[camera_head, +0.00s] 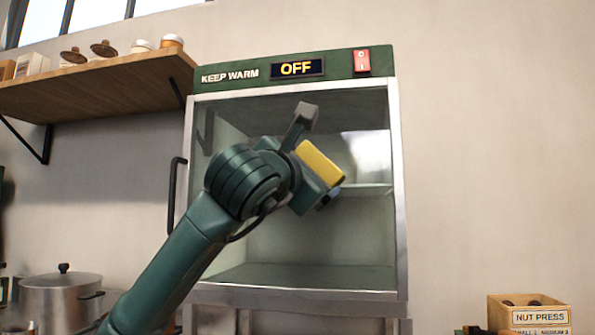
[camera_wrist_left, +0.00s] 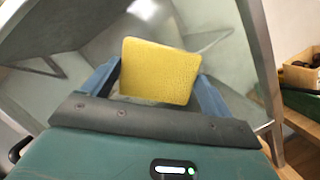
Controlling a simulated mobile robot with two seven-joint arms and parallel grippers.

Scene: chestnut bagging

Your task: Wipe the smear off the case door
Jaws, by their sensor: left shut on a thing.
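The warming case (camera_head: 397,200) stands against the wall, with a "KEEP WARM" panel and a display reading "OFF". Its glass door (camera_head: 290,245) looks closed, with a black handle (camera_head: 176,195) at its left edge. My left gripper (camera_head: 322,180) is in front of the upper middle of the door. It is shut on a yellow sponge (camera_head: 321,163), which also shows between the blue fingers in the left wrist view (camera_wrist_left: 160,72). I cannot tell whether the sponge touches the glass. I cannot make out the smear clearly; my arm hides part of the door. My right gripper is not in view.
A wooden shelf (camera_head: 95,88) with jars and lids is on the wall at the left. A steel pot (camera_head: 60,300) stands at lower left. The wall right of the case is clear.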

